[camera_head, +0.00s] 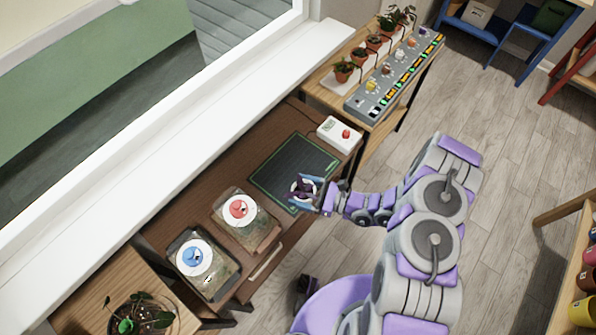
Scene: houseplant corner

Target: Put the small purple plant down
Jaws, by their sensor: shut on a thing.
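My gripper (309,192) is shut on the small purple plant (301,187), seen from above with dark purple leaves inside a pale rim. It is over the front right part of a dark mat with a green border (284,160) on the brown table. I cannot tell whether the pot touches the mat or is held above it. The jaws hide part of the pot.
A white box with a red button (340,134) stands right of the mat. Two containers with a red-topped lid (238,209) and a blue-topped lid (193,257) stand to the left. Several potted plants (344,70) and a grey panel (375,88) are at the back right.

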